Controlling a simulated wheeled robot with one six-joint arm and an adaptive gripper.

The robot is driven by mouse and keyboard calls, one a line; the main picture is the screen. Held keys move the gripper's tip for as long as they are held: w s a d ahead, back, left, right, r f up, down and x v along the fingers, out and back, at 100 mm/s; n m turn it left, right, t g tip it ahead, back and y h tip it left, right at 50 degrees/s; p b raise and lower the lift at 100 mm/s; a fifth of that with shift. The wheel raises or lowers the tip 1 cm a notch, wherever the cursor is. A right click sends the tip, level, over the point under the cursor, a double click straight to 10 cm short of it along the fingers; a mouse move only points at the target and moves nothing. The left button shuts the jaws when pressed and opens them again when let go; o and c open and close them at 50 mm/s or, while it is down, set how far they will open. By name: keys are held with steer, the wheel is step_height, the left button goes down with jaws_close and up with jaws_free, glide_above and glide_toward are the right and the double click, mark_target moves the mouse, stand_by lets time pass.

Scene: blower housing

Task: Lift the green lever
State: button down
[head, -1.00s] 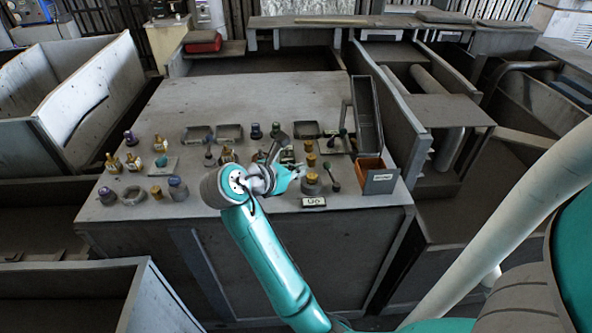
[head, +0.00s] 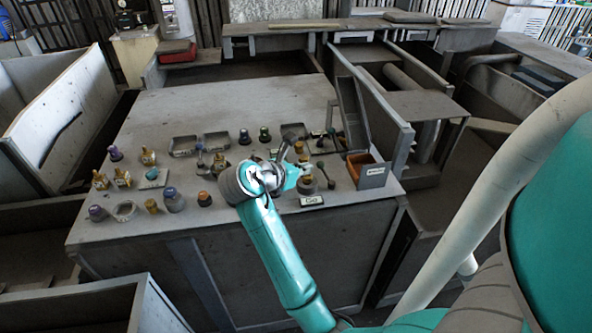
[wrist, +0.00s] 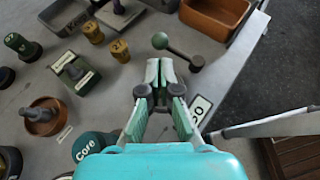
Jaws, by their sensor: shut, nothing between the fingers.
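A lever with a dark green ball (wrist: 160,41) on a short bar shows just beyond my fingertips in the wrist view. Its bar runs down to a dark round end at the right. In the head view the lever (head: 326,175) stands right of my gripper, in front of the orange-brown tray. My gripper (wrist: 159,68) is shut and empty, its pale green fingertips together. A small gap in the picture separates the tips from the lever; the height difference is hard to tell. In the head view my gripper (head: 304,170) is partly hidden by its own wrist.
The orange-brown tray (wrist: 215,14) lies beyond the lever. A white label plate (wrist: 199,108) is by the right finger. Brass knobs (wrist: 92,32), a brown round dish (wrist: 42,115) and a green "Core" knob (wrist: 92,146) crowd the left. The table's right edge is near.

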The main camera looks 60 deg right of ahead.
mark_target(318, 166)
steer(key=shift+x, duration=2.3)
